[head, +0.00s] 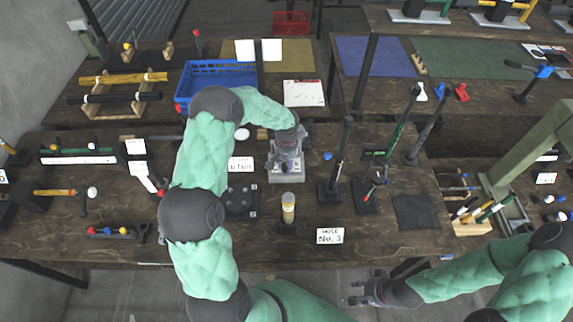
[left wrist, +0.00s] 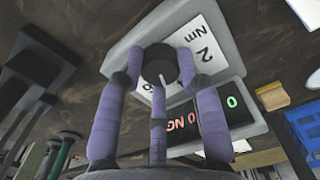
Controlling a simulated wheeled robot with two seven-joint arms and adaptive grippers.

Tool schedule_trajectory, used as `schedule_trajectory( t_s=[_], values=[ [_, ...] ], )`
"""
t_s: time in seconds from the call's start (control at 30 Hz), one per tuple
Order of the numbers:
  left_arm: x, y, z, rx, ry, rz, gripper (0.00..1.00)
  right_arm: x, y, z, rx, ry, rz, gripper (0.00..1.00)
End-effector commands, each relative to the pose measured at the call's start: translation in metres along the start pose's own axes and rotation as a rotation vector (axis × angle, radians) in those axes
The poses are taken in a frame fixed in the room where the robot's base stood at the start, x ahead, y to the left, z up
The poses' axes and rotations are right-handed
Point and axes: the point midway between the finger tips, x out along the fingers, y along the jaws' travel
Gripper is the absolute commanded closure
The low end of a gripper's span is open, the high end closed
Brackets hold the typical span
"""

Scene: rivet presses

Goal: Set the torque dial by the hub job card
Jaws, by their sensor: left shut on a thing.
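My left gripper (head: 287,160) is over the grey torque box (head: 290,177) on the bench. In the left wrist view, its purple fingers (left wrist: 160,75) close around the dark round dial (left wrist: 160,64), which has a white pointer line. The box face (left wrist: 207,45) reads "2 Nm"; the rest of the scale is largely hidden by fingers. A card (head: 240,164) seems to read "6 Nm", partly behind my arm. Another card (head: 330,235) seems to end in "No. 3". My right gripper (head: 364,292) is open and empty beyond the bench's front edge.
A brass-topped cylinder (head: 288,208) stands in front of the box. A black stand (head: 332,185) with an upright post is to its right. A blue crate (head: 215,78) is behind my left arm. A dark mat (head: 416,212) lies bare at right.

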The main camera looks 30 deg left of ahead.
Motion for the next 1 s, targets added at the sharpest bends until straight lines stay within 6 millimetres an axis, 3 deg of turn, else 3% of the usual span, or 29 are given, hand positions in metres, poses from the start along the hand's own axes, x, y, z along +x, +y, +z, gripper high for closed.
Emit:
schedule_trajectory(
  t_s=[0.5, 1.0],
  values=[
    [-0.0006, -0.0001, -0.0005, 0.461, 0.001, 0.000, 0.96, 0.0006, 0.0002, 0.0000, 0.000, 0.000, 0.000, 0.60],
    [-0.0005, 0.0001, -0.0007, 0.681, 0.002, 0.000, 0.96, -0.0009, -0.0003, 0.0000, 0.000, 0.000, 0.000, 0.60]
  ],
)
